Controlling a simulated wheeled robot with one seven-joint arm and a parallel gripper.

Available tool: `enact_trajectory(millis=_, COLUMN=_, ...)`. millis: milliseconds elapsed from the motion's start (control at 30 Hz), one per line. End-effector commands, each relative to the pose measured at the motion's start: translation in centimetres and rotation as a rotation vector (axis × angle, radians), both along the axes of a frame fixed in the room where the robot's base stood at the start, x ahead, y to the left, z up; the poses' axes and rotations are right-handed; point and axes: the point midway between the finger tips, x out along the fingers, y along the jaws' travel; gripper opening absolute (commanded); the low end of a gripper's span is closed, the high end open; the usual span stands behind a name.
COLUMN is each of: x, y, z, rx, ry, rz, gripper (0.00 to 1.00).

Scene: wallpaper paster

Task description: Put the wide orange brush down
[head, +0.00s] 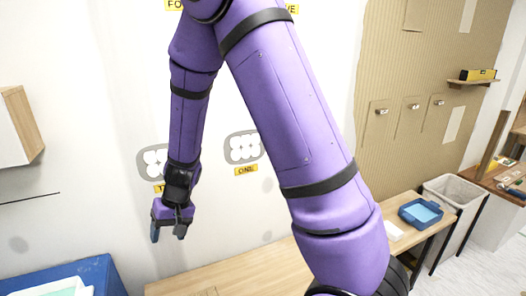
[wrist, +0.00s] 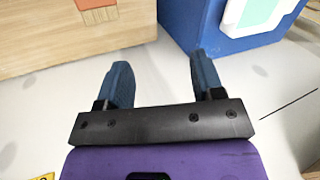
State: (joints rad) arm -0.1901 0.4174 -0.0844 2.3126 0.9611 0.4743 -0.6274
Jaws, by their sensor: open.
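The wide orange brush (wrist: 97,5) shows at the top edge of the wrist view, partly cut off. Its orange part and pale bristles lie against the light wooden table (wrist: 45,40). My gripper (wrist: 159,60) is open and empty, its two blue fingers apart, with white wall behind them.
A blue box (head: 75,275) with a pale tray on top stands at lower left; it also shows in the wrist view (wrist: 215,38). A blue tray (head: 421,213) sits at the table's right end, by a pale bin (head: 455,193). A wall cabinet (head: 20,125) juts out at left.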

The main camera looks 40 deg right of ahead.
Motion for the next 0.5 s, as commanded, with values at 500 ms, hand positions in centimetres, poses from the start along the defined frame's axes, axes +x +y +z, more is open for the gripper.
enact_trajectory(millis=500, x=-7.0, y=-3.1, z=16.9, rx=-0.025, ry=-0.175, rz=0.106, gripper=0.61)
